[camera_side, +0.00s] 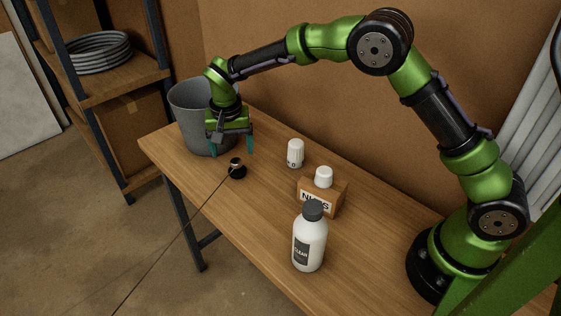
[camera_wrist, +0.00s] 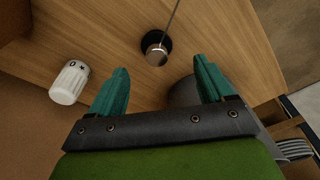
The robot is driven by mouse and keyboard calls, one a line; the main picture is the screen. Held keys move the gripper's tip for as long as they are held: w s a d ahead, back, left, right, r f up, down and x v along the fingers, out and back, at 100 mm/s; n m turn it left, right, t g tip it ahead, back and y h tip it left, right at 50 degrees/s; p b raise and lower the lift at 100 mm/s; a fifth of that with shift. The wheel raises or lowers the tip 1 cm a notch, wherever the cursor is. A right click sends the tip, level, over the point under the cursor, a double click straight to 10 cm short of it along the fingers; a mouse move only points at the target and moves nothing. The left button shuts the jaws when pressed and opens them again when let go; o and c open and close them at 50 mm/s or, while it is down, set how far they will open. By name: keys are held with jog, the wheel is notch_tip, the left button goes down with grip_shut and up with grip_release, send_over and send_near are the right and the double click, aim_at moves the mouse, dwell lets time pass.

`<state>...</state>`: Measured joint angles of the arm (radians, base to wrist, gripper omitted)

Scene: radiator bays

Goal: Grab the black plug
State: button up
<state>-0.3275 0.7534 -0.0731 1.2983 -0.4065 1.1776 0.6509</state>
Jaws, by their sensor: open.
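The black plug (camera_side: 237,170) sits on the wooden table near its front edge, with a metal top and a thin cord or chain running from it down past the table edge. In the wrist view the black plug (camera_wrist: 155,46) is ahead of the fingertips, roughly centred between them. My gripper (camera_side: 228,144) is above the table, just behind the plug in the side view and in front of the grey bin. Its teal fingers are open and empty, apart from the plug, as the wrist view of my gripper (camera_wrist: 163,78) shows.
A grey bin (camera_side: 187,112) stands right behind my gripper. A white knob (camera_side: 295,153), a wooden box (camera_side: 318,198) with a white-capped item, and a white bottle (camera_side: 309,240) stand to the right. The table (camera_side: 262,215) is clear around the plug.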

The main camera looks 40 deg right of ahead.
aim_at(236, 161)
jog(key=f, duration=0.5)
jog(key=d+f, duration=0.1)
jog(key=f, duration=0.1)
jog(key=shift+w+d+f, duration=0.1)
jog(key=shift+w+f, duration=0.05)
jog(key=shift+w, duration=0.2)
jog(key=shift+c, duration=0.2)
